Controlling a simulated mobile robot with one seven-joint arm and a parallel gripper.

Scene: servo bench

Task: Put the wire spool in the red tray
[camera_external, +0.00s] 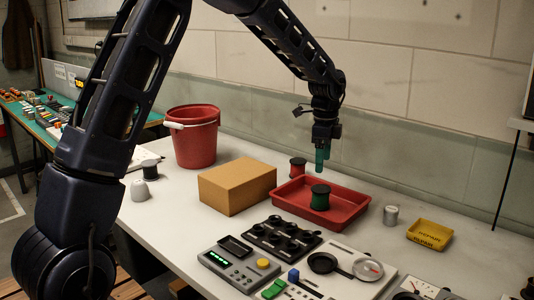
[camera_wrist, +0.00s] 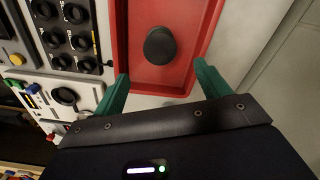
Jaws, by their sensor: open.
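A green wire spool (camera_external: 320,197) with dark ends stands upright inside the red tray (camera_external: 346,220). In the wrist view the spool (camera_wrist: 160,46) shows as a dark round top, with the tray's rim (camera_wrist: 150,88) around it. My gripper (camera_external: 322,160) is above the tray and the spool, pointing down, with clear air between. Its two teal fingers (camera_wrist: 161,88) are spread apart in the wrist view with nothing between them. The spool is beyond the fingertips and touches neither finger.
A red spool (camera_external: 298,167) stands at the tray's back left rim. A cardboard box (camera_external: 236,187) is left of the tray; a red bucket (camera_external: 194,140) is behind it. A metal cylinder (camera_external: 390,215) and yellow tray (camera_external: 430,236) are right. Switch panels (camera_external: 282,240) fill the front.

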